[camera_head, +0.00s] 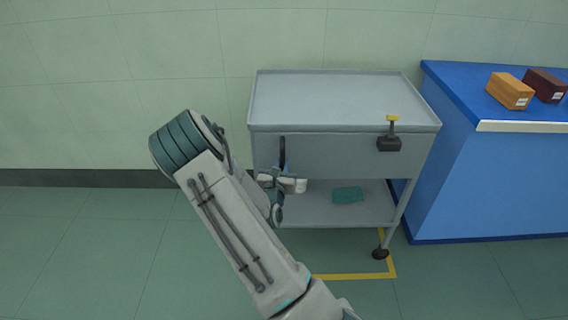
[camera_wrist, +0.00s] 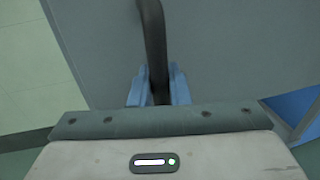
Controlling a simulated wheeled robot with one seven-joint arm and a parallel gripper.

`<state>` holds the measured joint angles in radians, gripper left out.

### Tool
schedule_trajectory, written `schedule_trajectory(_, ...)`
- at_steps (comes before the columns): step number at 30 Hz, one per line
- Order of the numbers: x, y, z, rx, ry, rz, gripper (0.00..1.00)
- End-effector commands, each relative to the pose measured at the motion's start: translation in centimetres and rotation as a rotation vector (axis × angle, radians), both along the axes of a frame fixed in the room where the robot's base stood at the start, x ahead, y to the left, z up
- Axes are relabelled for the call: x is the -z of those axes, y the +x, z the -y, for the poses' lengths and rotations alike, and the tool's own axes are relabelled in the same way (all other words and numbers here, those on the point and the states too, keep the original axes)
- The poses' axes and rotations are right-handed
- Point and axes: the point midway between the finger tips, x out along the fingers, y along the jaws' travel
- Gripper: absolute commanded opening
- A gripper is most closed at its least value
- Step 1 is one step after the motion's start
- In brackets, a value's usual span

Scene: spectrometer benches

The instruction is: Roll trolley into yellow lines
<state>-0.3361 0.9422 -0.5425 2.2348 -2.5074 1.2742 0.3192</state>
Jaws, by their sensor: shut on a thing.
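The grey trolley (camera_head: 340,100) stands against the wall, with a flat empty top, a front panel and a lower shelf. A dark vertical handle (camera_head: 283,152) is on the left of its front panel. My gripper (camera_head: 272,175) is at that handle; in the wrist view its blue fingers (camera_wrist: 158,88) are shut on the dark handle bar (camera_wrist: 153,40). Yellow floor lines (camera_head: 350,276) show under and in front of the trolley's right side. The right front caster (camera_head: 380,253) is near the line's right edge. The left casters are hidden by my arm.
A blue bench (camera_head: 480,180) stands close to the trolley's right, with an orange box (camera_head: 510,90) and a dark red box (camera_head: 545,85) on it. A black part with a yellow top (camera_head: 390,142) is on the trolley's front. A teal item (camera_head: 348,195) lies on the lower shelf. Floor at left is clear.

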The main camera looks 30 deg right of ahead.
Motion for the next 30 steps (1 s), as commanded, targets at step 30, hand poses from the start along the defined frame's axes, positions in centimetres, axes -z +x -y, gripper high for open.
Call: schedule_trajectory(30,0.0,-0.49,-0.79,-0.021,0.001,-0.001,0.35)
